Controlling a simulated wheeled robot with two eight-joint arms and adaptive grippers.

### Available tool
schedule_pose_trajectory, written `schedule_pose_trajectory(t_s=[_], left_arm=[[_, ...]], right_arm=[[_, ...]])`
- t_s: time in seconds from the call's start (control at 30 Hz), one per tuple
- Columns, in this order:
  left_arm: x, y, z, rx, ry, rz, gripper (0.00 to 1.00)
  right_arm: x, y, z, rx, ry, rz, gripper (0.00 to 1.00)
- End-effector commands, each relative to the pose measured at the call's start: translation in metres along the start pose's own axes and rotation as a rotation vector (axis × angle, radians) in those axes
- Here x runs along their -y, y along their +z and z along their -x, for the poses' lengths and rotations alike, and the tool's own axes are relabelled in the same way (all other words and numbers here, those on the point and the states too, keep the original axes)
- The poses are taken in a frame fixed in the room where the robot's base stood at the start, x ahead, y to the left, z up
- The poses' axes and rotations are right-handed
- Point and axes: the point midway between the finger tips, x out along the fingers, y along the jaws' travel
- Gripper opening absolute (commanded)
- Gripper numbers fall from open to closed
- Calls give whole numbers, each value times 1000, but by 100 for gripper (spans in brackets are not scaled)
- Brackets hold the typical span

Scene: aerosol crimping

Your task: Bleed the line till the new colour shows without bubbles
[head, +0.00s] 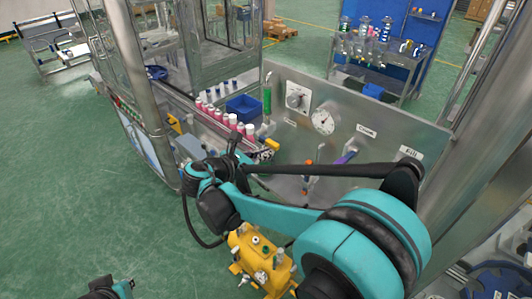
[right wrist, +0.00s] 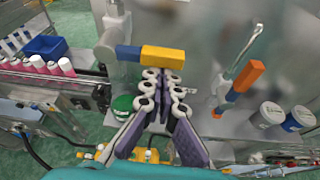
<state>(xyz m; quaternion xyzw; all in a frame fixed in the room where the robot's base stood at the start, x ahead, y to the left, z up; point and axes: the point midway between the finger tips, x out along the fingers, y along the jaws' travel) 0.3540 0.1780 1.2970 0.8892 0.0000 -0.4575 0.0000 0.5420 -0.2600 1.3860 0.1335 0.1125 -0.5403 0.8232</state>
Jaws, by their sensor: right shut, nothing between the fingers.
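My right gripper (head: 265,152) is shut and empty beside the front panel. In the right wrist view its closed fingertips (right wrist: 164,78) lie right at the yellow handle end (right wrist: 163,57), apparently touching it; a blue piece joins this end to a grey round fitting. The yellow end also shows in the head view (head: 272,144). An upright sight tube (head: 267,98) on the panel shows green, with a paler top; bubbles are too small to tell. Only a piece of my left arm shows at the bottom edge; its gripper is out of view.
Pink cans (head: 232,121) and a blue bin (head: 243,107) stand left. A yellow pump-like unit (head: 258,262) stands below my right arm.

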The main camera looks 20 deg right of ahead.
Motion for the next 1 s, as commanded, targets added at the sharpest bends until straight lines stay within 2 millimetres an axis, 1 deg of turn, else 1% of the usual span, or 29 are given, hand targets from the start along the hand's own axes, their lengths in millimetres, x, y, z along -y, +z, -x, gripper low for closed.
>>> schedule_pose_trajectory(t_s=[0.17,0.27,0.37,0.53,0.6,0.7,0.8,0.9,1.0], left_arm=[[0,0,0,0,0,0,0],[0,3,-5,0,0,0,0],[0,10,-14,0,0,0,0],[0,27,-37,0,0,0,0],[0,23,-31,0,0,0,0],[0,22,-31,0,0,0,0],[0,22,-31,0,0,0,0],[0,22,-31,0,0,0,0],[0,23,-32,0,0,0,0]], right_arm=[[0,0,0,2,0,0,0],[0,-5,-3,2,0,0,0],[0,-16,-9,1,0,0,0],[1,-45,-25,0,-1,0,0],[-2,-38,1,0,6,2,0],[-2,-36,26,0,5,3,0],[-3,-36,48,-1,5,2,0],[-3,-36,63,0,3,2,0],[-3,-36,73,0,2,1,0]])
